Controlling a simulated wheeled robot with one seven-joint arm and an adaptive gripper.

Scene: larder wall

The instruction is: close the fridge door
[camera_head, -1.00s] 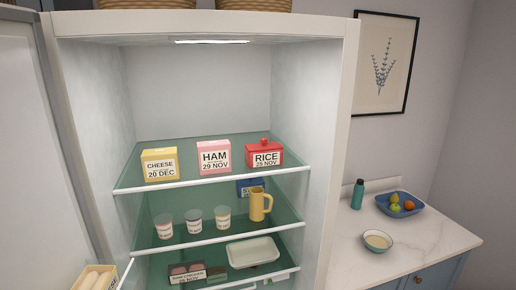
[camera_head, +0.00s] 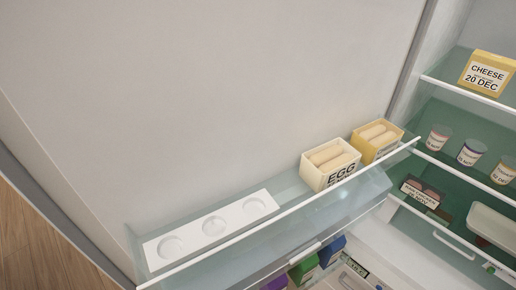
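The fridge door (camera_head: 230,90) stands open and fills the left and middle of the view, its pale inner face towards me. Its clear door shelf (camera_head: 270,228) holds a white tray with round hollows (camera_head: 212,230), a cream box marked EGG (camera_head: 330,165) and a yellow box (camera_head: 377,140). The fridge interior shows at the right, with a yellow CHEESE box (camera_head: 487,74) on a glass shelf. My gripper is not in view.
Several small cups (camera_head: 472,152) stand on the middle shelf, and a white dish (camera_head: 491,225) is lower right. Purple and green packets (camera_head: 303,270) sit below the door shelf. Wooden floor (camera_head: 40,245) shows at the lower left, beyond the door's edge.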

